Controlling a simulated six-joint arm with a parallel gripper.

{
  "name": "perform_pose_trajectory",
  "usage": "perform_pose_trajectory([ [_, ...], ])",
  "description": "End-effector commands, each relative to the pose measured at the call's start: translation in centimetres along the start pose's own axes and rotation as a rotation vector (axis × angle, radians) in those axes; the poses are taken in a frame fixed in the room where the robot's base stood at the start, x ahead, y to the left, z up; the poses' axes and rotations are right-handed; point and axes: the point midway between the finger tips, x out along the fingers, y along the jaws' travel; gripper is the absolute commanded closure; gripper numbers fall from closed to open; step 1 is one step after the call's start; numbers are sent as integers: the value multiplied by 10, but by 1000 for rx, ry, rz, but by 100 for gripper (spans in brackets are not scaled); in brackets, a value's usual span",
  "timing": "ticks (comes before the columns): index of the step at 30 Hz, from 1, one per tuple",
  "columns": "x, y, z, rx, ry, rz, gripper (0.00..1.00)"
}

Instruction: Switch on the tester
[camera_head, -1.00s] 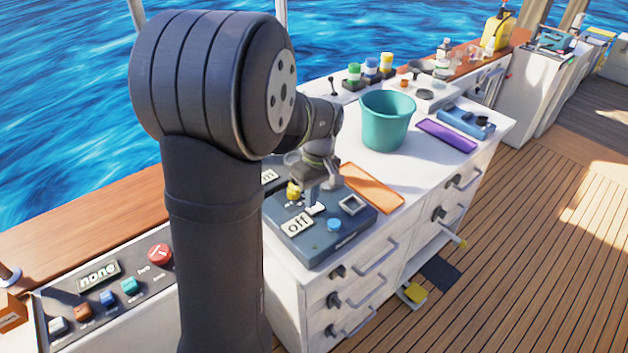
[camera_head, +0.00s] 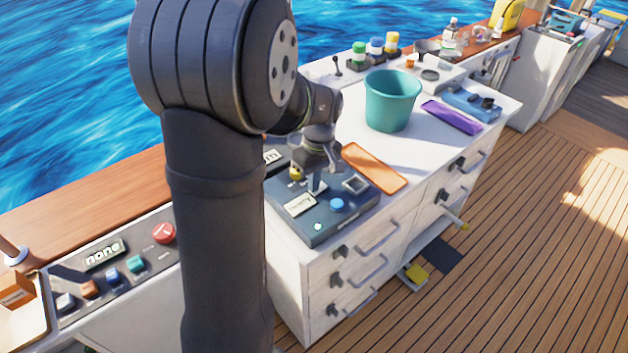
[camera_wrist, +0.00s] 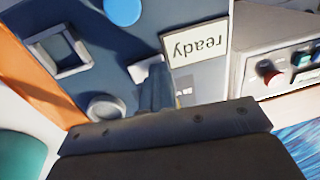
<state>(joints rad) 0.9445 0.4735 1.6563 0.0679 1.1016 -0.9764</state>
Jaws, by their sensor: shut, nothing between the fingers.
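The tester is a dark blue-grey box (camera_head: 318,232) on the near end of the white cabinet top. Its small display (camera_head: 299,205) has a word too small to read in the head view; in the wrist view the display (camera_wrist: 196,45) reads "ready", upside down. A blue round button (camera_head: 337,204) and a square frame (camera_head: 355,185) are on its top, and a small light (camera_head: 318,226) glows near its front edge. My gripper (camera_head: 318,184) is shut and empty, pointing down at the tester beside the display. In the wrist view its fingers (camera_wrist: 156,88) hide part of the panel.
An orange tray (camera_head: 375,167) lies right behind the tester. A teal bucket (camera_head: 391,100) and a purple tray (camera_head: 451,117) stand farther back. A panel reading "none" (camera_head: 103,254) with a red knob (camera_head: 163,232) is at left.

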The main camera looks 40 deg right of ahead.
Motion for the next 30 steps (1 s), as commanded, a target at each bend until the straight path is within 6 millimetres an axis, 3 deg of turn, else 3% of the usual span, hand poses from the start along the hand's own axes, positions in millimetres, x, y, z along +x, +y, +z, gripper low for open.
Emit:
perform_pose_trajectory([
  [9,-5,13,0,0,0,1,100],
  [21,-9,13,0,0,1,2,100],
  [26,-28,9,0,-1,3,5,100],
  [30,-59,1,0,-1,4,6,100],
])
